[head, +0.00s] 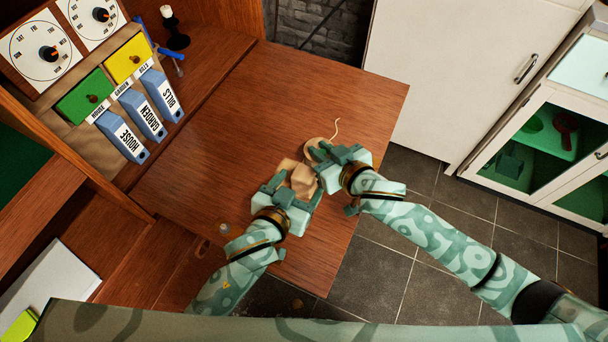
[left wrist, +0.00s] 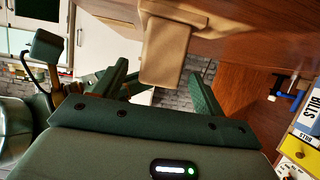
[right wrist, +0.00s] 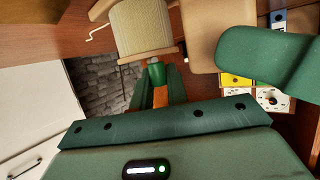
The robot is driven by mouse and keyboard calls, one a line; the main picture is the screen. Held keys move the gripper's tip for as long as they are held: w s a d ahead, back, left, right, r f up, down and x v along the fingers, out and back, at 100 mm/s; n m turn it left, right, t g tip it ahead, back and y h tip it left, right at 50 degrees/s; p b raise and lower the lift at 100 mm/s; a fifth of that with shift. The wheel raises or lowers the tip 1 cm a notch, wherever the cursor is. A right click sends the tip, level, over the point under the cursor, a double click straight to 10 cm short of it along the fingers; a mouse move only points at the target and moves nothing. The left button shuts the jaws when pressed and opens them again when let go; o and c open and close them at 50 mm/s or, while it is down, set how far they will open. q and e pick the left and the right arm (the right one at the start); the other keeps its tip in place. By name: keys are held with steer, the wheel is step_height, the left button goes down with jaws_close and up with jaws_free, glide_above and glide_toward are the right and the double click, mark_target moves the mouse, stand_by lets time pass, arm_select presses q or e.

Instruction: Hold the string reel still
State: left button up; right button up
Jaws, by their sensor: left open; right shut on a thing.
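The string reel (head: 313,148) is by the tips of my right gripper on the wooden desk top, with a loose pale string end trailing from it. In the right wrist view, the reel (right wrist: 140,28) shows pale wound string between wooden flanges. My right gripper (head: 324,158) is shut on the reel at its near flange; the exact contact is partly hidden. My left gripper (head: 295,188) is open, its fingers either side of a tan block (head: 303,180) beside the reel. The block also shows in the left wrist view (left wrist: 165,52); I cannot tell whether the fingers touch it.
The desk top (head: 220,130) is mostly clear left of and behind my grippers. Blue binders (head: 145,117), green and yellow drawers and dials stand at the left. A small clear object (head: 224,228) lies near my left forearm. A white cabinet (head: 440,70) stands beyond the right edge.

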mark_target(306, 176)
arm_select(q)
steer(key=shift+x, duration=2.15)
steer(key=c, duration=1.2)
arm_select(e)
steer(key=o, duration=0.6)
steer(key=shift+o, duration=0.2)
